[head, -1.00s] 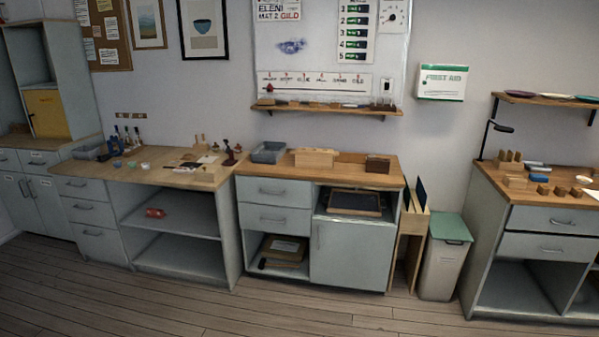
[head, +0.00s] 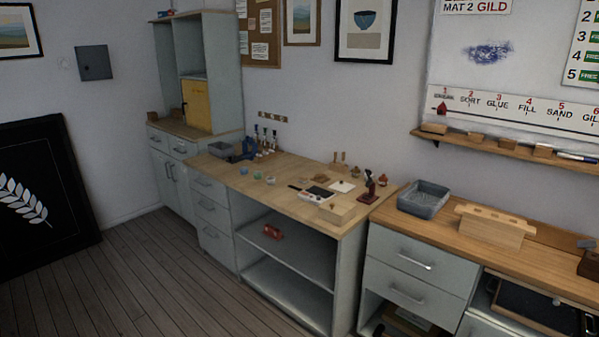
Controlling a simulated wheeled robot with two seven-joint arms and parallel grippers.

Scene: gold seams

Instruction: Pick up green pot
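Neither of my grippers is in view.
Bottles (head: 264,143) and a grey tray (head: 221,149) stand behind the pots. A small red stand (head: 369,187) and a wooden block (head: 337,212) are to the right. A red object (head: 272,231) lies on the shelf below. The floor (head: 150,270) before the bench is clear.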

